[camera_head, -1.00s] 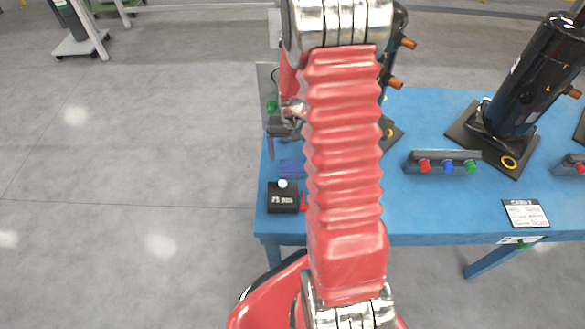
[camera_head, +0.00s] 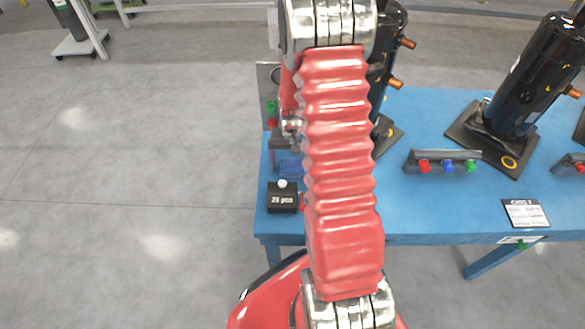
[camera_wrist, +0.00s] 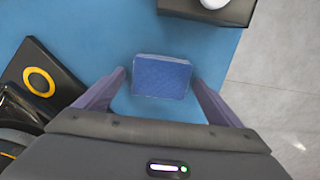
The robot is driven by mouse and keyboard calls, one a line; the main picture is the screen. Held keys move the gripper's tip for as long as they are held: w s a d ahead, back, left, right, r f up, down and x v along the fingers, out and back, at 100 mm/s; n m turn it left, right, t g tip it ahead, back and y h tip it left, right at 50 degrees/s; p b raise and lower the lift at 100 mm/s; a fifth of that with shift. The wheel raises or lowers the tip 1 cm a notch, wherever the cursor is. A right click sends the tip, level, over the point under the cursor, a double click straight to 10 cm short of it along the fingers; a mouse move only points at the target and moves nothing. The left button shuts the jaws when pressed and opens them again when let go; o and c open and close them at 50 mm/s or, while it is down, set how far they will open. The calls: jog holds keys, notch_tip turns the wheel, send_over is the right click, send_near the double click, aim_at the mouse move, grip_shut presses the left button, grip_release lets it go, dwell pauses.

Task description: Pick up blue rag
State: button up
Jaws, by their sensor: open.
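The blue rag (camera_wrist: 161,76) is a small folded dark-blue block lying on the blue table. In the wrist view it sits between and just beyond the two purple-grey fingers of my gripper (camera_wrist: 159,84), which are spread apart on either side of it. In the head view the rag (camera_head: 291,168) is partly visible at the table's left end, beside my red arm. There my gripper (camera_head: 280,152) is near the rag and mostly hidden by the arm. Its jaws are open and empty.
A black box with a white knob (camera_head: 283,197) stands in front of the rag near the blue table's (camera_head: 420,212) left edge. A black compressor (camera_head: 524,75) on a dark base plate stands right. A block with coloured plugs (camera_head: 443,163) and a white card (camera_head: 525,213) lie rightward.

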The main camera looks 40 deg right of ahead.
aim_at(293, 164)
jog(key=shift+c, duration=0.4)
jog(key=c, duration=1.1)
jog(key=shift+c, duration=0.2)
notch_tip(293, 164, up, 10)
jog(key=o, duration=0.5)
jog(key=c, duration=0.3)
jog(key=shift+s, duration=0.1)
